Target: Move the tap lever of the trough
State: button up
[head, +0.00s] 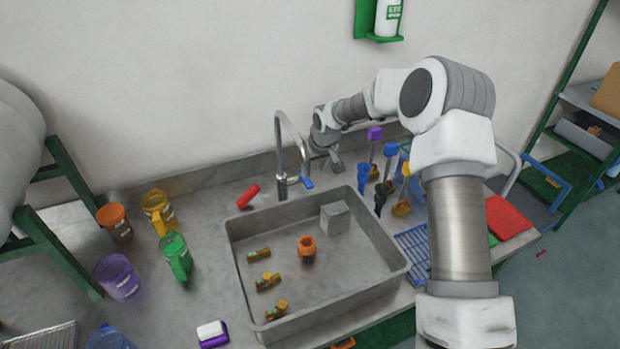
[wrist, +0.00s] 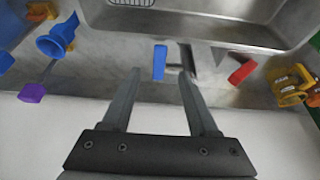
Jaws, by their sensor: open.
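The trough (head: 395,284) is a grey sink set in the counter, with a curved metal tap (head: 281,150) at its back edge. The tap lever (head: 308,184) is a small blue bar at the right of the tap's base. In the wrist view the blue lever (wrist: 159,62) appears between and just beyond my two fingertips. My gripper (wrist: 160,76) is open, with nothing between its fingers. In the head view my gripper (head: 337,164) is just right of and behind the lever; contact with it is not visible.
A red object (head: 248,196) lies left of the tap. Blue funnels (head: 363,177) and other coloured tools stand right of my gripper. The trough holds a grey block (head: 335,218), an orange cup (head: 307,248) and small brass fittings. Coloured jugs (head: 175,256) stand at left. The wall is close behind.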

aim_at(309, 183)
jog(key=p+x, duration=0.1)
jog(key=x, duration=0.6)
jog(key=shift+w+f, duration=0.1)
jog(key=shift+f, duration=0.15)
grip_shut()
dwell(1.2)
